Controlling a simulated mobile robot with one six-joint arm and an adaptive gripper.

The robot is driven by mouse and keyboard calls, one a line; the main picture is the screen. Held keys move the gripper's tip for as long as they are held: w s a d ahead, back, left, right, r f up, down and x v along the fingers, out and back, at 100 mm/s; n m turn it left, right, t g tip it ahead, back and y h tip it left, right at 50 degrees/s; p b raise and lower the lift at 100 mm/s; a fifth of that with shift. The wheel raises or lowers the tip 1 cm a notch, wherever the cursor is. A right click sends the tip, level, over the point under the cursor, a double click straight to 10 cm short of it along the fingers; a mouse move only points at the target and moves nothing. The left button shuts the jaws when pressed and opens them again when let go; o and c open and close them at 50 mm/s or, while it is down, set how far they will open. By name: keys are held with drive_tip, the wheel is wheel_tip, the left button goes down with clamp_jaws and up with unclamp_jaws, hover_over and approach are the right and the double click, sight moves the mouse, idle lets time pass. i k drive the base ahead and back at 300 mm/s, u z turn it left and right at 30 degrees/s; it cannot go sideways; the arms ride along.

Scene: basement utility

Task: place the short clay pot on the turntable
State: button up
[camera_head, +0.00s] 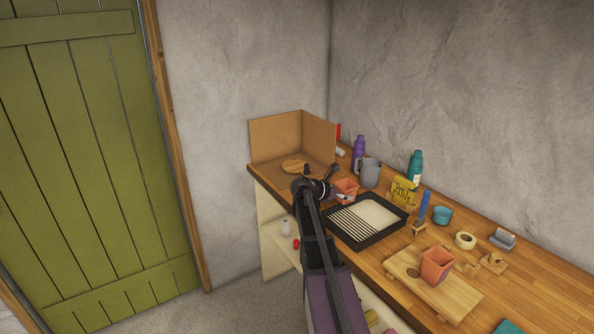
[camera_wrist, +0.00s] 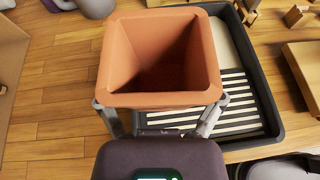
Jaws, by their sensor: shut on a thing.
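A square, tapered orange clay pot (camera_wrist: 160,98) is between the fingers of my gripper (camera_wrist: 160,116), which is shut on it. The pot is upright with its open top toward the wrist camera. In the head view the held pot (camera_head: 347,187) shows just right of my gripper (camera_head: 338,186), partly hidden by it, near the tray's far left corner. The turntable (camera_head: 295,166) is a round wooden disc inside an open cardboard corner at the bench's far left end.
The black paint tray (camera_head: 367,221) lies beside my gripper. A grey cup (camera_head: 370,173), a purple bottle (camera_head: 358,155) and a yellow wet paint sign (camera_head: 403,191) stand behind. Cardboard walls (camera_head: 275,137) bound the turntable at the back and right. Bare bench shows left of the pot in the wrist view.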

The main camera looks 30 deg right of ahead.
sight(295, 165)
drive_tip(key=z, duration=0.2)
drive_tip(key=i, duration=1.5)
drive_tip(key=u, duration=0.15)
